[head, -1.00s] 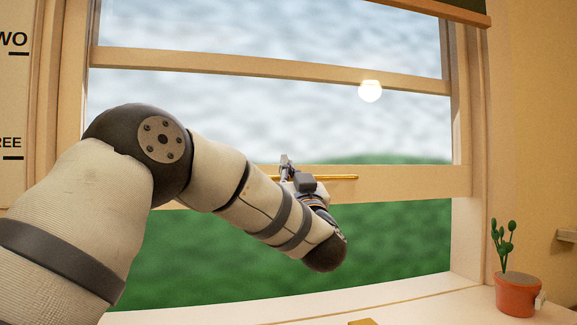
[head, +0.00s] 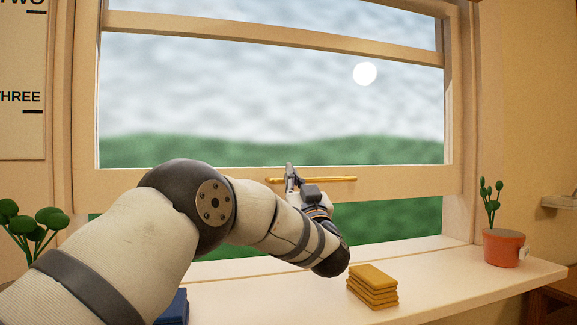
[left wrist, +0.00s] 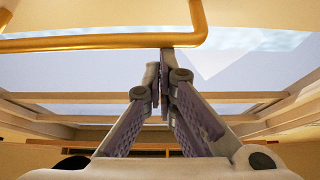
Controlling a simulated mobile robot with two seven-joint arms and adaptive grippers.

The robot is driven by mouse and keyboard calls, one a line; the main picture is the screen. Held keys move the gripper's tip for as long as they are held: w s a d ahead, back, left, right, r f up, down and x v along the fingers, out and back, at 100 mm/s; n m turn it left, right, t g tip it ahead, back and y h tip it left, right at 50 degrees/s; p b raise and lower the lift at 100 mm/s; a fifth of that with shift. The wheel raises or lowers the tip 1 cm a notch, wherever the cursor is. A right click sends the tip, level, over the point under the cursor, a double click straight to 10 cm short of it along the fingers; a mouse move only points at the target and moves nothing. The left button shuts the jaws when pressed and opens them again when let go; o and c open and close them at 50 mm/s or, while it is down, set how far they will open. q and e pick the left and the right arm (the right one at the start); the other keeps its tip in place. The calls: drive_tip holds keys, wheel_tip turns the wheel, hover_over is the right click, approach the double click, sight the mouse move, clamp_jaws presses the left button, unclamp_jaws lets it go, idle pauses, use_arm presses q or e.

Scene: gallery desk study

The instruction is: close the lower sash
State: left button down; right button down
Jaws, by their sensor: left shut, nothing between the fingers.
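The lower sash (head: 400,181) is a pale wooden frame with a wide bottom rail. It is raised, with a gap of green outdoors between its rail and the sill (head: 445,283). A brass bar handle (head: 335,179) runs along the rail; it also crosses the top of the left wrist view (left wrist: 100,42). My left gripper (head: 290,172) is at the handle, its fingers overlapping the bar in the head view. In the left wrist view its fingertips (left wrist: 160,72) are together, with nothing between them, close to the bar. Whether they touch it I cannot tell. My right gripper is not in view.
A stack of yellow items (head: 373,287) lies on the sill, below and right of my left forearm. A potted cactus (head: 503,246) stands at the right end. A leafy plant (head: 38,228) and a blue object (head: 173,308) are at the left.

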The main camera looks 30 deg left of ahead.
use_arm(q)
wheel_tip(320, 180, down, 7)
drive_tip(key=shift+w+r+b, duration=0.15)
drive_tip(key=shift+w+b, duration=0.05)
drive_tip(key=shift+b, duration=0.15)
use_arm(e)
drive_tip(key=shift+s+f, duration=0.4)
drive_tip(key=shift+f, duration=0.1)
use_arm(q)
drive_tip(key=shift+a, duration=0.1)
